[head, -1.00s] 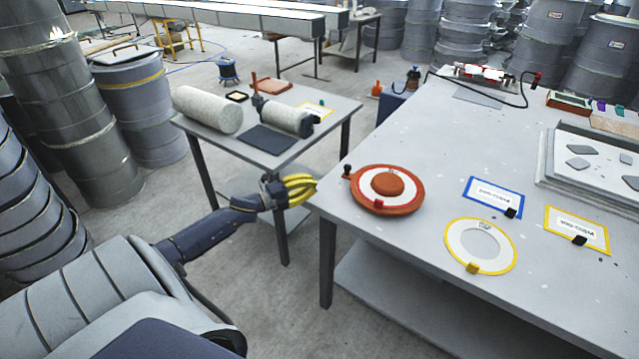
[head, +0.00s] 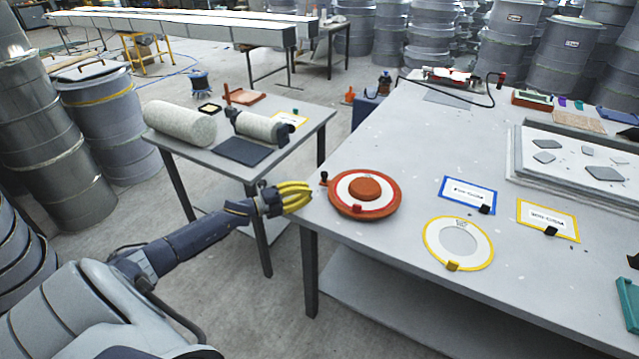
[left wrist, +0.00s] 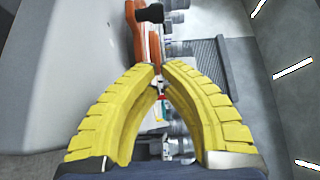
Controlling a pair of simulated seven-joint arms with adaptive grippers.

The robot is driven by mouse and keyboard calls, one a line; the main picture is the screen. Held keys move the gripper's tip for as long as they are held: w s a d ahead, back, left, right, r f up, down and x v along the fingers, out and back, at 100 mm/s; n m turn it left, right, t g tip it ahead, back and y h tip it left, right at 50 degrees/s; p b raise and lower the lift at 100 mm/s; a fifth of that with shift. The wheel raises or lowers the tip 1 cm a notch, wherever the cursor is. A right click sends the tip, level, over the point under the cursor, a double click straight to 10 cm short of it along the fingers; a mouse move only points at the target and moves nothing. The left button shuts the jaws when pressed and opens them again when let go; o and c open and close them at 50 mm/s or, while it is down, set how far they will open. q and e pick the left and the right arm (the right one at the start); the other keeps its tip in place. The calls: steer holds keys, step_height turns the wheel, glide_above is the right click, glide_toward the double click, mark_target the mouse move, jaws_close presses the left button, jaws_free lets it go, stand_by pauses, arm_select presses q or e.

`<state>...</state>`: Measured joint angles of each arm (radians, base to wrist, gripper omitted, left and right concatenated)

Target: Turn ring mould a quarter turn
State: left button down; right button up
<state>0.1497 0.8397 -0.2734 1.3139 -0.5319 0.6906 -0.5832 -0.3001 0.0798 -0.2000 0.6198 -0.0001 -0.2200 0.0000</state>
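The ring mould (head: 382,183) is an orange-red disc with a white ring face and a raised round centre. It lies flat near the left edge of the right-hand table. A black knob (head: 324,176) sticks out at its left rim and a red block (head: 357,209) sits at its front. My left gripper (head: 311,193), with yellow fingers, is just left of the knob, apart from it. In the left wrist view, its fingertips (left wrist: 161,68) nearly meet with nothing held. The mould's orange edge (left wrist: 133,38) and knob (left wrist: 151,13) show beyond them. My right gripper is out of view.
On the table (head: 390,135), a yellow ring plate (head: 433,232) and blue- and yellow-framed cards (head: 453,189) (head: 532,211) lie right of the mould. A lower table (head: 222,137) with white rolls (head: 180,124) stands behind my left arm. Table space behind the mould is clear.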

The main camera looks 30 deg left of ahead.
arm_select(q)
steer(key=x, duration=0.3)
steer(key=a+x, duration=0.1)
steer(key=shift+w+d, duration=0.15)
steer(key=shift+w, duration=0.35)
steer(key=shift+w+a, duration=0.15)
steer(key=shift+w, duration=0.4)
steer(key=shift+w+a, duration=0.15)
steer(key=shift+w, duration=0.4)
steer(key=shift+a, duration=0.1)
